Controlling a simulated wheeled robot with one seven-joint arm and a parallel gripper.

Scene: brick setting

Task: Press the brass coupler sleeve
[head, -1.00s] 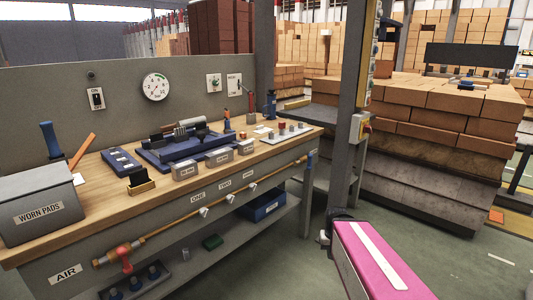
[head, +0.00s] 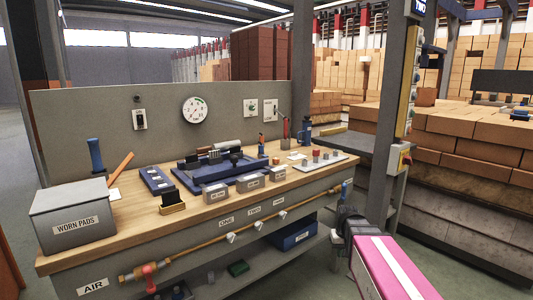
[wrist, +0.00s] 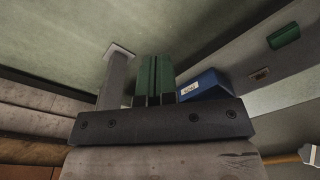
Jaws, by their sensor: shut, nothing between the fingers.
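In the head view only my pink arm and a dark joint show, at the bench's right end, well away from the brass fitting. The brass fitting is not clearly seen in the wrist view.
The workbench (head: 130,220) carries a grey "WORN PADS" box (head: 72,215) and a blue fixture (head: 220,170). A blue bin (head: 295,234) is on the lower shelf, also in the wrist view (wrist: 205,86). A grey post (head: 385,130) and brick stacks stand to the right.

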